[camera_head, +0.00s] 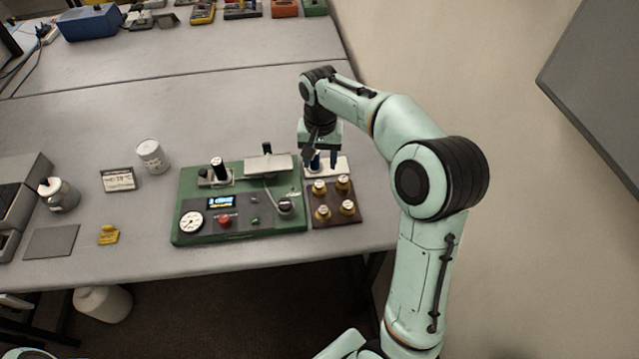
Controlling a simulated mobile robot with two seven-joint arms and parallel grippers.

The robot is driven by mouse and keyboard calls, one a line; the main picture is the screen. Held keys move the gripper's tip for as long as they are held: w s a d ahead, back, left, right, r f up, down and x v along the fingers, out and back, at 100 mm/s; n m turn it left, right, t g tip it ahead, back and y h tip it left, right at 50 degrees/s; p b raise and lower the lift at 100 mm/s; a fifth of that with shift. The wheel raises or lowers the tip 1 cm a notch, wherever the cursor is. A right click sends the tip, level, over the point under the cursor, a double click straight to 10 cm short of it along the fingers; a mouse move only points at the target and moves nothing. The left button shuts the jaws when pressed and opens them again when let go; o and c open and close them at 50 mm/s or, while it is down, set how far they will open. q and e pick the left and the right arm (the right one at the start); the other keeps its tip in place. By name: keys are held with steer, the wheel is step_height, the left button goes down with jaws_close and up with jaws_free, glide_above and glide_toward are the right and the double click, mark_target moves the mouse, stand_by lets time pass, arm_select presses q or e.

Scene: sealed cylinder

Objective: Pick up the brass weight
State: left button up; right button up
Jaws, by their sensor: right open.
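Several small brass weights with pale tops stand upright on a brown tray (333,217), right of the green apparatus. One brass weight (319,187) is at the back left of the tray, another (343,183) at the back right, and one (322,212) at the front left. My right gripper (324,161) points down with its dark blue fingers apart, just behind the back row of weights, over a small white plate (342,168). It appears open and empty; the wrist hides part of the space between the fingers. My left gripper is out of view.
The green apparatus (245,212), with gauge, display and red button, stands left of the tray. The grey table (230,110) is clear behind; a wall is at right.

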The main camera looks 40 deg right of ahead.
mark_target(319, 184)
steer(key=f, duration=0.6)
steer(key=shift+s, duration=0.2)
steer(key=f, duration=0.4)
steer(key=w+f, duration=0.1)
steer(key=f, duration=0.1)
steer(key=shift+s+r, duration=0.1)
jaws_close()
steer(key=shift+r, duration=0.1)
